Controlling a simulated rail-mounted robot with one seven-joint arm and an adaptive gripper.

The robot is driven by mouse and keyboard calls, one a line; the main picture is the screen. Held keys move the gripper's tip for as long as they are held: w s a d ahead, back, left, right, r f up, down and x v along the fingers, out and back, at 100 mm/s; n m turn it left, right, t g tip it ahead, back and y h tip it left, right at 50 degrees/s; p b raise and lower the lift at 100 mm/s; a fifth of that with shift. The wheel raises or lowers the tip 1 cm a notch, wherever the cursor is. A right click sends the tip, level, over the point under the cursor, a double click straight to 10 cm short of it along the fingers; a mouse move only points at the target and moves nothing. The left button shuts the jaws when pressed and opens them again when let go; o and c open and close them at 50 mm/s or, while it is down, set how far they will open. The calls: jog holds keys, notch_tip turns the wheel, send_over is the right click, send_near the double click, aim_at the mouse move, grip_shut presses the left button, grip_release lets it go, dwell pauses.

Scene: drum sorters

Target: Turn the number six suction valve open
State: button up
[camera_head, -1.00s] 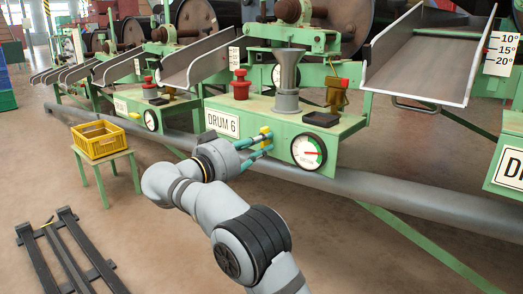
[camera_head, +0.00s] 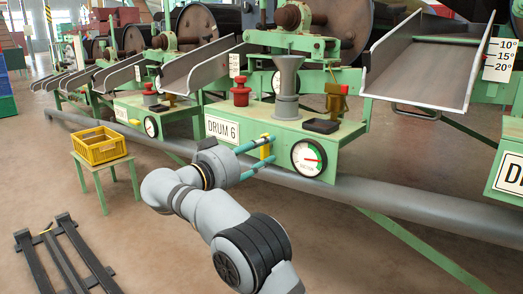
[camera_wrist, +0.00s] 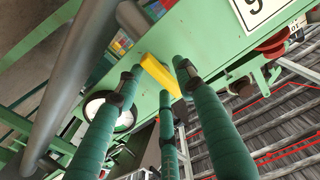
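The green DRUM 6 unit (camera_head: 285,138) is in the middle of the head view. On its front, the yellow valve handle (camera_head: 265,148) stands roughly upright between the number plate and the round suction gauge (camera_head: 308,158), whose needle points right. My gripper (camera_head: 268,157) is at the handle, with teal fingers apart, one above and one lower. In the wrist view, the yellow handle (camera_wrist: 160,75) lies slanted among the three spread fingertips of my gripper (camera_wrist: 160,82). The gripper looks open; whether a finger touches the handle I cannot tell.
A thick grey pipe (camera_head: 400,208) runs below the unit. A funnel (camera_head: 286,85), a red knob (camera_head: 241,92) and a dark tray (camera_head: 321,126) stand on its top. A yellow crate (camera_head: 100,145) sits on a green stand at left.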

jog(key=v, duration=1.2)
jog(key=shift+d, duration=0.1)
jog(key=x, duration=1.2)
